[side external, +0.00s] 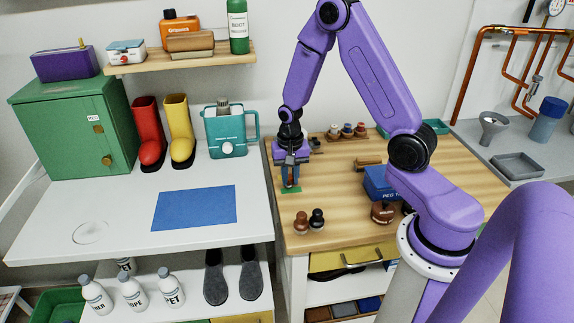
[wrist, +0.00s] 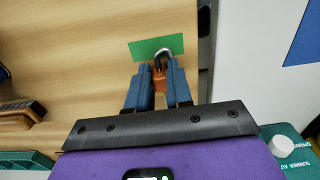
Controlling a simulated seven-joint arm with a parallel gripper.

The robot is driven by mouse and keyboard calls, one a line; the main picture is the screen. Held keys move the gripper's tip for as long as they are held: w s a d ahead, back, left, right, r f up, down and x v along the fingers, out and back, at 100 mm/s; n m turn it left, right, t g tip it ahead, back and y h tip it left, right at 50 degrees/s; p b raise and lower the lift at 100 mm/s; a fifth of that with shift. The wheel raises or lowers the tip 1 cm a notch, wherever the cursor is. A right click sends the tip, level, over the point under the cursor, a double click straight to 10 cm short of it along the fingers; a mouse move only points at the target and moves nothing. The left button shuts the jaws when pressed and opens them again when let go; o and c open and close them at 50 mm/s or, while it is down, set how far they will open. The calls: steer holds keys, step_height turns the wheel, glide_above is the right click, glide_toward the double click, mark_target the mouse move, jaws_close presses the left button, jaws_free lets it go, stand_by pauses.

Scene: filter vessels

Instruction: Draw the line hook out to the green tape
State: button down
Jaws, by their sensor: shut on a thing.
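The green tape (wrist: 148,47) is a flat strip on the wooden bench top near its left edge; it also shows below my gripper in the side view (side external: 292,190). My gripper (wrist: 159,72), with blue fingers, is shut on the orange base of the line hook (wrist: 158,80). In the side view my gripper (side external: 291,180) points down at the tape, and the hook is too small to make out. I cannot tell whether the hook touches the bench.
Two round-knobbed stampers (side external: 309,220) stand toward the bench front. A blue box (side external: 380,184) and small bottles (side external: 347,131) are to the right. A teal jug (side external: 228,135) stands on the white counter to the left. The bench between tape and blue box is mostly clear.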

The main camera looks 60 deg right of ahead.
mark_target(292, 192)
steer(key=shift+s+a, duration=1.05)
steer(key=shift+s, duration=0.05)
steer(key=c, duration=1)
jaws_free()
step_height(292, 192, up, 18)
steer(key=shift+f, duration=0.25)
steer(key=shift+a, duration=0.1)
